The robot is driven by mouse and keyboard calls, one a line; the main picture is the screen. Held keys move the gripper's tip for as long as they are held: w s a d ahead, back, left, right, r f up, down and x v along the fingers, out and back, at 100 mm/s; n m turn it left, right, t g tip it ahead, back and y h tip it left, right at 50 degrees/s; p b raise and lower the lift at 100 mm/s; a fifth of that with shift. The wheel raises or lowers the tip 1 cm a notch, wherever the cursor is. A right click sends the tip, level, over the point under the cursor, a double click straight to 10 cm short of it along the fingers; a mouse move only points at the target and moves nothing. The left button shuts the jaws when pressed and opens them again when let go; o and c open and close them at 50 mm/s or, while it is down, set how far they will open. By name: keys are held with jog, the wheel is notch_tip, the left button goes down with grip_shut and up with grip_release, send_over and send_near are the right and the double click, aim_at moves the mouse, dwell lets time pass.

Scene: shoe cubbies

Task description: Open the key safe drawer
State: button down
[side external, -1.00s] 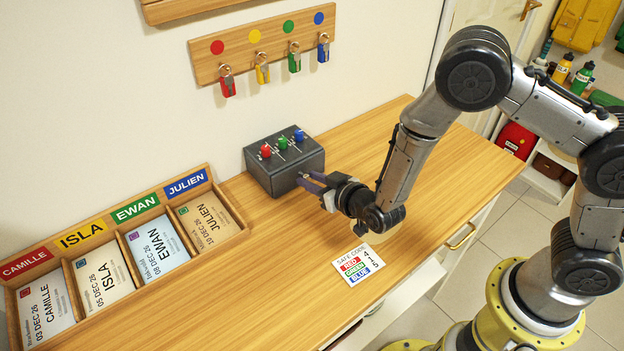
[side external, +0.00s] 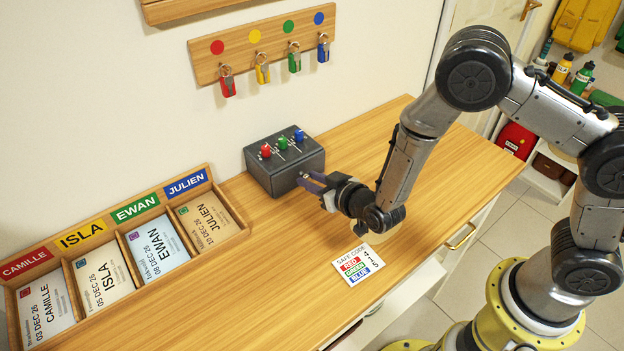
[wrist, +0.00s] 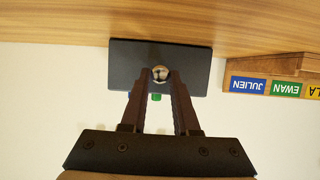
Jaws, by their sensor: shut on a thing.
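The key safe (side external: 284,172) is a dark grey box on the wooden counter against the wall. Its top carries a red slider (side external: 265,151), a green slider (side external: 282,143) and a blue slider (side external: 299,136). My gripper (side external: 304,179) is at the front face of the safe. In the wrist view its two fingers are shut on a round metal knob (wrist: 160,73) on the dark front (wrist: 195,68). No gap of an open drawer shows. A safe code card (side external: 359,265) lists red, green and blue; its digits are small.
A wooden tray (side external: 236,240) with name cards stands left of the safe. Keys hang on a wall rack (side external: 241,65) above. The counter (side external: 300,270) in front of the safe is clear apart from the code card.

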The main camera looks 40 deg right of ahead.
dwell(0.4)
jog(key=s, duration=0.8)
jog(key=shift+s, duration=0.2)
jog(key=c, duration=0.7)
grip_release()
jog(key=shift+o, duration=0.2)
jog(key=shift+s, duration=0.1)
jog(key=v, duration=1.1)
jog(key=shift+s+r, duration=0.25)
jog(key=shift+s, duration=0.1)
